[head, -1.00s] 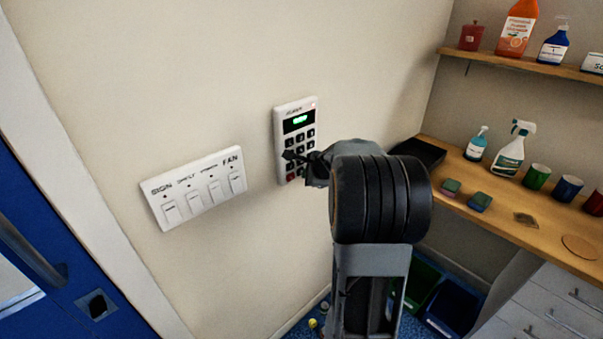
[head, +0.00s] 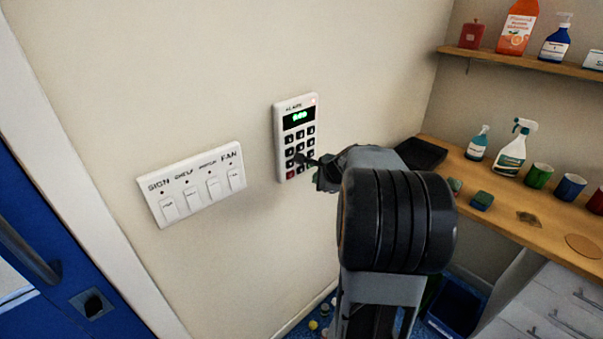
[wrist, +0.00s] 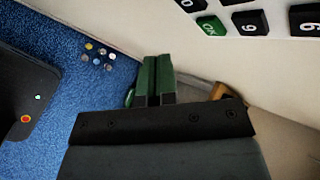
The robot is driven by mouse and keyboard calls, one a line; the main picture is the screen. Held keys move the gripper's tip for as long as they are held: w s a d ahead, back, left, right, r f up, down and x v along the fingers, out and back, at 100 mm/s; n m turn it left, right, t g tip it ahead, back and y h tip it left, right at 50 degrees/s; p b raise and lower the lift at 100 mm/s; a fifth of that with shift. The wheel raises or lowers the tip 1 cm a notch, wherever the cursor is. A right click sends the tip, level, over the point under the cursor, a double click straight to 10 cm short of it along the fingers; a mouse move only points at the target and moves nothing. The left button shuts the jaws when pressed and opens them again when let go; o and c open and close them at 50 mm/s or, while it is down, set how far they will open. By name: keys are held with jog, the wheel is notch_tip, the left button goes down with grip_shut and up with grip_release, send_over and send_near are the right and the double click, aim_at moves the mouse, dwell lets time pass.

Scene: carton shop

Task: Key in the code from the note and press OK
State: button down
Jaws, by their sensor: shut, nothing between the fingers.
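The alarm keypad (head: 297,137) is a white box on the wall with dark keys and a lit green display (head: 299,117). The display's digits are too small to read surely. In the wrist view the green OK key (wrist: 211,27) and several black keys (wrist: 248,22) show at the top right. My gripper (head: 303,160) is shut and empty, its tips at the lower rows of the keypad in the head view. I cannot tell whether they touch a key. In the wrist view the shut fingers (wrist: 155,82) point below and left of the OK key. No note is seen.
A white switch panel (head: 195,184) is on the wall left of the keypad. A wooden counter (head: 500,215) with bottles, cups and a black tray (head: 421,153) runs along the right. A blue door (head: 60,280) is at the left. Small round items (wrist: 97,54) lie on the blue floor.

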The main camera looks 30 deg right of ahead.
jog(key=shift+s+d, duration=0.15)
jog(key=shift+s, duration=0.8)
jog(key=shift+d, duration=0.1)
dwell(1.8)
jog(key=s+r+n+y+b, duration=0.1)
jog(key=s+r+n, duration=0.3)
jog(key=r+n, duration=0.7)
jog(key=n+b, duration=0.1)
jog(key=n, duration=0.5)
jog(key=shift+a+r+n, duration=0.25)
jog(key=shift+r+n, duration=0.05)
jog(key=shift+r, duration=0.1)
jog(key=shift+w, duration=0.15)
